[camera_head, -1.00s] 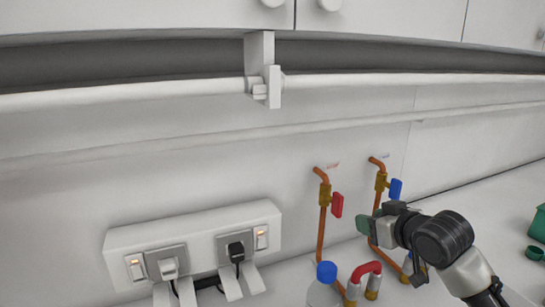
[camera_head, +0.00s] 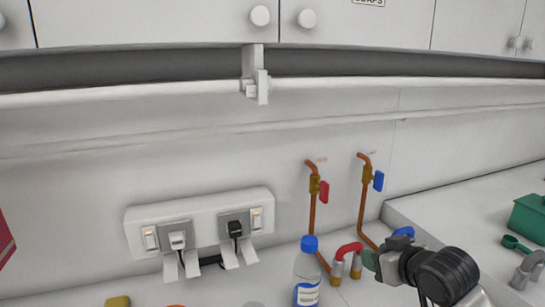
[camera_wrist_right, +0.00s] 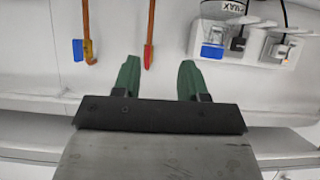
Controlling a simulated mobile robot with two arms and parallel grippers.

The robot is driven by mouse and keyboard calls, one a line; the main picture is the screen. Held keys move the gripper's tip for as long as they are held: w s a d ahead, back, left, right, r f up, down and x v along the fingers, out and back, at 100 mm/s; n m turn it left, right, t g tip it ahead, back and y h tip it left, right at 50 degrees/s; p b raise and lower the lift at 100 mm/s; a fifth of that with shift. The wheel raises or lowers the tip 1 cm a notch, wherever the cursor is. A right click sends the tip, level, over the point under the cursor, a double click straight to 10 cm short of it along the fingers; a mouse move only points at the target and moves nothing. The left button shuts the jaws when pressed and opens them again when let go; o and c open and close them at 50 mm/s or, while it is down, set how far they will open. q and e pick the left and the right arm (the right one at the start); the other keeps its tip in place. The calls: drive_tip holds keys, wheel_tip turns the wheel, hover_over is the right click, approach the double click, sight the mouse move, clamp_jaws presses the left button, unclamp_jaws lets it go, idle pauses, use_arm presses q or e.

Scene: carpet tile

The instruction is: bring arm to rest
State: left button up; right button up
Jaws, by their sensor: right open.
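My right gripper (camera_head: 371,260) is at the lower right of the head view, at the end of a grey and black arm. Its green fingers are apart and empty in the right wrist view (camera_wrist_right: 158,78). It is in front of the copper pipes, near the red-topped bent pipe (camera_head: 347,249); I cannot tell whether it touches it. My left gripper is not in view.
A blue-capped bottle (camera_head: 307,276) stands left of the gripper. A red valve (camera_head: 324,191) and a blue valve (camera_head: 379,181) are on the wall pipes. A socket panel (camera_head: 205,222) is at left. A green box (camera_head: 530,216) and a tap (camera_head: 527,270) are at right.

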drive_tip(key=s+a+f+g+h, duration=0.1)
drive_tip(key=s+a+f+g, duration=0.2)
drive_tip(key=s+f, duration=1.05)
drive_tip(key=s+d+f+m+g+h, duration=0.1)
drive_tip(key=s+f+g, duration=0.15)
drive_tip(key=s, duration=0.35)
drive_tip(key=s+f+g+h, duration=0.1)
drive_tip(key=s+f, duration=0.3)
drive_tip(key=s, duration=0.3)
drive_tip(key=s+d+f+m+g+h, duration=0.1)
drive_tip(key=s+f+g, duration=0.1)
drive_tip(key=s+f, duration=0.3)
wheel_tip(320, 180, down, 26)
drive_tip(key=s, duration=0.3)
drive_tip(key=s+d+f+g, duration=0.2)
drive_tip(key=s+f, duration=1.2)
drive_tip(key=s, duration=0.1)
drive_tip(key=shift+d+f, duration=0.3)
